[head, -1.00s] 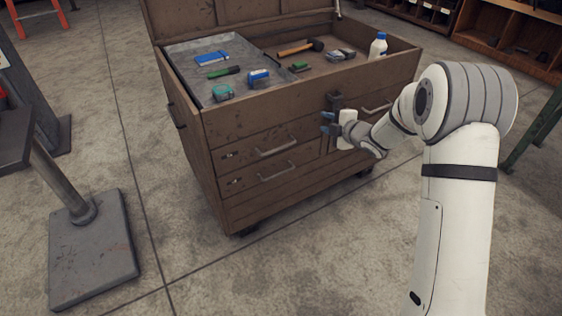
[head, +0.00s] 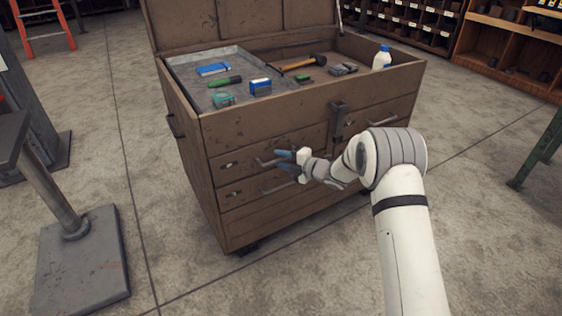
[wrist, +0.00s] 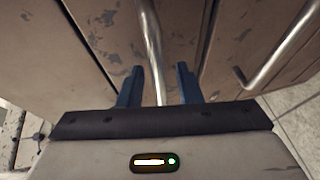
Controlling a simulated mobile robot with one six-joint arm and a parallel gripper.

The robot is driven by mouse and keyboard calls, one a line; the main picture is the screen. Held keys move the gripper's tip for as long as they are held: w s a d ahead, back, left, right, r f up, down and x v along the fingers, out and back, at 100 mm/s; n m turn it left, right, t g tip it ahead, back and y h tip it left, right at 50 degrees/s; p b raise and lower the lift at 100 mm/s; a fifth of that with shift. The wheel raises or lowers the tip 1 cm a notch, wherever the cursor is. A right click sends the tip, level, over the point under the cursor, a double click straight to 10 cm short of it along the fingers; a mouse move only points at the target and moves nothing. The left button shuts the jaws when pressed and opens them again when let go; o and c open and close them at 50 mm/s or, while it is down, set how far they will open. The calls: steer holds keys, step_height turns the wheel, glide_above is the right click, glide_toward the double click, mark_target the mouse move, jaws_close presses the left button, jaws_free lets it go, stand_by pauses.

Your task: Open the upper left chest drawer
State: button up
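The upper left drawer (head: 235,163) of the brown chest (head: 222,128) appears shut, its face flush with the chest front. Its metal bar handle (head: 266,163) is partly covered by my gripper (head: 281,161) in the head view. In the wrist view, the handle (wrist: 151,40) runs between the two blue fingers of my gripper (wrist: 158,82). The fingers are apart, with a gap on both sides of the bar. Whether either finger touches the drawer face is unclear.
The lower left drawer's handle (head: 276,188) is close below and also shows in the wrist view (wrist: 275,55). A dark latch (head: 339,118) hangs on the chest front. Tools and a white bottle (head: 382,57) lie in the open top. The floor in front is clear.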

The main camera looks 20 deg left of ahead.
steer(key=shift+a, duration=0.15)
steer(key=shift+c, duration=0.4)
jaws_close()
